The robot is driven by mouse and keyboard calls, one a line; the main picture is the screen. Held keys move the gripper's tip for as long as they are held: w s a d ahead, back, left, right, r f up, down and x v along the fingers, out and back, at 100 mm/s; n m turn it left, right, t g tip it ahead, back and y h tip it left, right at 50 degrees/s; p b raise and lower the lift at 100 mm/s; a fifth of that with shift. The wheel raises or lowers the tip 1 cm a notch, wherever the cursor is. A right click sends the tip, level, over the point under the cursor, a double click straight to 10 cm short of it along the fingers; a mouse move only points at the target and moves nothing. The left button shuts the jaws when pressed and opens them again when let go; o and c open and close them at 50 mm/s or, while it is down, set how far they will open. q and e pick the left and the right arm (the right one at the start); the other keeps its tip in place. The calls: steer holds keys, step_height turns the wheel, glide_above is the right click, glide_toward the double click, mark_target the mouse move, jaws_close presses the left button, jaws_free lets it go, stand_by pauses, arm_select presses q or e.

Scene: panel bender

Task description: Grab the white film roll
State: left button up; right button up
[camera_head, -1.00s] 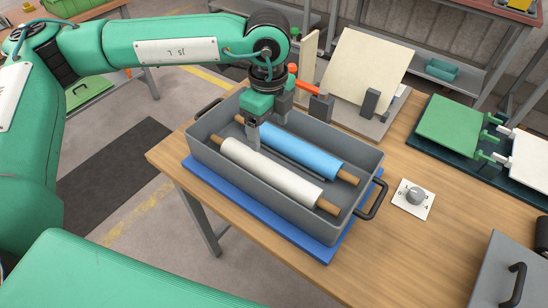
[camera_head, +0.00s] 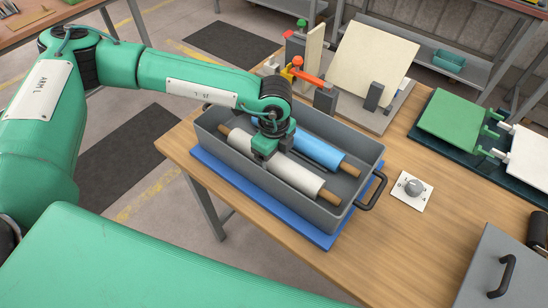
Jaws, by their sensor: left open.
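The white film roll (camera_head: 295,176) lies in a grey tray (camera_head: 338,217), on its near side, with brown core ends sticking out. A blue film roll (camera_head: 318,151) lies behind it in the same tray. My left gripper (camera_head: 262,161) points down over the left-middle part of the white roll. Its fingers are open; the wrist hides part of the roll and of the fingertips, so I cannot tell how far they reach around it. My right gripper is not in view.
The tray stands on a blue mat (camera_head: 322,239) on a wooden table (camera_head: 395,240). A dial plate (camera_head: 411,191) is to the right. Behind are a fixture with a cream panel (camera_head: 372,65) and red-orange clamp (camera_head: 308,78). A green panel (camera_head: 452,122) lies at right.

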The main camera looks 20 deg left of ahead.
arm_select(q)
steer(key=shift+f, duration=0.1)
steer(key=shift+c, duration=0.5)
steer(key=c, duration=1.1)
steer(key=shift+r, duration=0.2)
